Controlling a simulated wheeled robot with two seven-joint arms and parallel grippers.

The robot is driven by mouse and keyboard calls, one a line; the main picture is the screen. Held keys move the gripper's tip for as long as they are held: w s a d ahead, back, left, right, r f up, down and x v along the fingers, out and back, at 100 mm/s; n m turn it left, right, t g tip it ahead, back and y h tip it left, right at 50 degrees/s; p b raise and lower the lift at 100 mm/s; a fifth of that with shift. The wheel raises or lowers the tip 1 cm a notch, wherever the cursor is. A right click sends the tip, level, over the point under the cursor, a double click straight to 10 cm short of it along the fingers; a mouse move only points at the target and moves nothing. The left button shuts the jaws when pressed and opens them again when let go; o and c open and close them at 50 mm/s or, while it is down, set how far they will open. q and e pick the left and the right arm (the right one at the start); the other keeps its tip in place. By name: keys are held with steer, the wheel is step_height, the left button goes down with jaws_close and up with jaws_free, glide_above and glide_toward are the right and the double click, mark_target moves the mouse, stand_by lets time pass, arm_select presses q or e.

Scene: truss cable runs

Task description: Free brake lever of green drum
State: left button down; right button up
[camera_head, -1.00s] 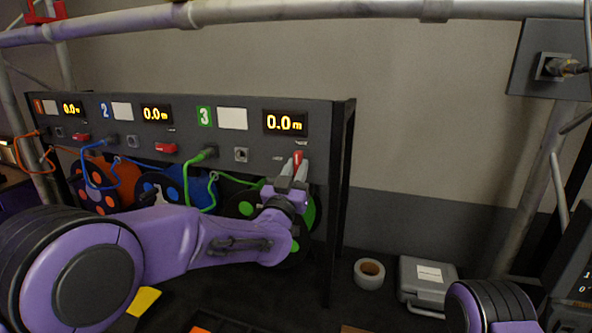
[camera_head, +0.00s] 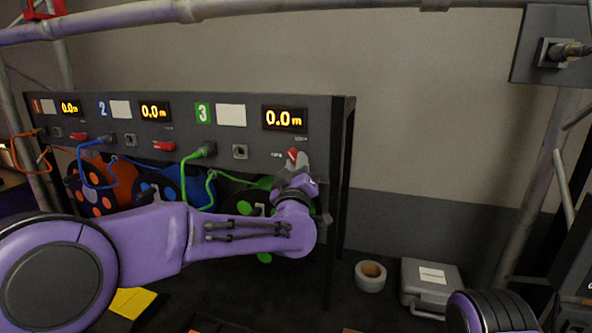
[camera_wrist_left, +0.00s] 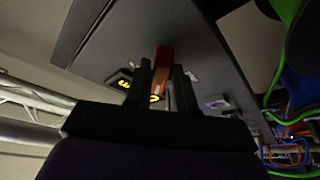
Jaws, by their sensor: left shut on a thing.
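The red brake lever (camera_head: 292,153) of the green drum sits on the panel below the number 3 display. My left gripper (camera_head: 299,166) is shut on this lever, with its fingers coming from below right. In the left wrist view the red lever (camera_wrist_left: 164,58) stands between the two dark fingers (camera_wrist_left: 161,84). The lever leans up and to the left in the head view. The green drum (camera_head: 248,204) is behind my left arm and mostly hidden. My right gripper is out of view.
Two other red levers, one under display 2 (camera_head: 164,146) and one under display 1 (camera_head: 78,136), lie flat. A green cable (camera_head: 209,180) hangs left of my gripper. A tape roll (camera_head: 370,276) and a grey case (camera_head: 431,287) lie at the right.

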arm_select(q)
steer(key=n+g+y, duration=0.1)
steer(key=n, duration=0.3)
steer(key=n+g+y, duration=0.1)
steer(key=n, duration=0.2)
steer(key=n+g, duration=0.1)
steer(key=n, duration=0.3)
steer(key=shift+d+r+n+g+y, duration=0.1)
steer(key=shift+r+n+g+y, duration=0.05)
steer(key=shift+n+g+y, duration=0.2)
stand_by(0.3)
steer(key=c, duration=1.1)
jaws_free()
steer(key=shift+o, duration=0.3)
steer(key=shift+d, duration=0.1)
steer(key=s+b, duration=0.4)
steer(key=s, duration=0.6)
steer(key=shift+s+d, duration=0.2)
steer(key=shift+d, duration=0.2)
